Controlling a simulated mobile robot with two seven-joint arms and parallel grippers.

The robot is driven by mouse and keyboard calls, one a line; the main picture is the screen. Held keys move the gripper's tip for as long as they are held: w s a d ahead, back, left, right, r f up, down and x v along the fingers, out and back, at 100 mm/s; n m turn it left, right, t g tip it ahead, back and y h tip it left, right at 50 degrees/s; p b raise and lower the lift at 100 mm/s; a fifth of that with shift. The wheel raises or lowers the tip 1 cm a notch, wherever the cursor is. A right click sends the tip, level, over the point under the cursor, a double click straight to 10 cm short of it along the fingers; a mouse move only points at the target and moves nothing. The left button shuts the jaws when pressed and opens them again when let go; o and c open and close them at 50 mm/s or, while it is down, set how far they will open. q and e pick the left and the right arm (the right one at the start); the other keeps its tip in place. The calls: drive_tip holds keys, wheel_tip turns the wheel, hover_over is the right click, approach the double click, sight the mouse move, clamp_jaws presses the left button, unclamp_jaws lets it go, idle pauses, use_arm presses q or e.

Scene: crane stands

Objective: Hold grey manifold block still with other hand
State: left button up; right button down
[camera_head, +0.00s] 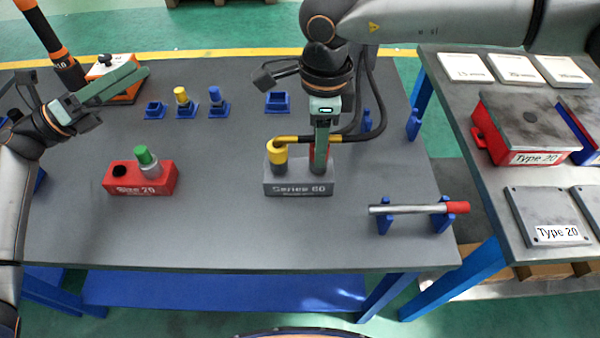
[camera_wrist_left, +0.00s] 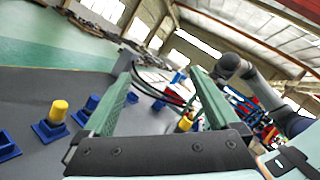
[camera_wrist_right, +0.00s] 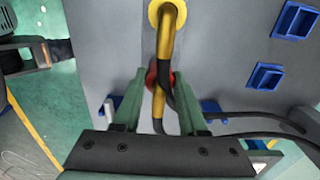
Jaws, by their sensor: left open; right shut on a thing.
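The grey manifold block (camera_head: 298,190), lettered "Series 60", stands upright near the middle of the table. A yellow coupling (camera_head: 277,153) sits on its left port, with a yellow-and-black hose (camera_head: 300,138) running from it. My right gripper (camera_head: 320,165) points down over the block's right side, shut on a red coupling (camera_head: 329,152) there. In the right wrist view, the fingers flank this red coupling (camera_wrist_right: 152,76) and the hose crosses in front, partly hiding it. My left gripper (camera_head: 140,72) is open and empty over the table's far left, well apart from the block.
A red "Size 20" block (camera_head: 128,180) with a green-topped plug stands left of the grey block. Blue holders with yellow (camera_head: 181,96) and blue plugs stand behind. A red-ended rod (camera_head: 410,209) rests on blue stands at right. The table's front middle is clear.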

use_arm(q)
drive_tip(key=s+d+f+m+g+y, duration=0.1)
drive_tip(key=s+d+f+m+g, duration=0.1)
drive_tip(key=d+f+m+g, duration=0.3)
drive_tip(key=s+d+f+m+g+y, duration=0.1)
drive_tip(key=s+d+m+g, duration=0.15)
drive_tip(key=d, duration=0.35)
drive_tip(key=m+g+y, duration=0.3)
drive_tip(key=m+y, duration=0.1)
drive_tip(key=m, duration=0.2)
approach(271, 173)
drive_tip(key=shift+w+d+f, duration=0.3)
drive_tip(key=shift+w+d, duration=0.15)
drive_tip(key=shift+d, duration=0.1)
drive_tip(key=shift+s+d+f+y, duration=0.1)
drive_tip(key=shift+d+f+y, duration=0.15)
drive_tip(key=shift+f+y, duration=0.25)
drive_tip(key=shift+x, duration=4.2)
drive_tip(key=shift+r, duration=0.1)
clamp_jaws()
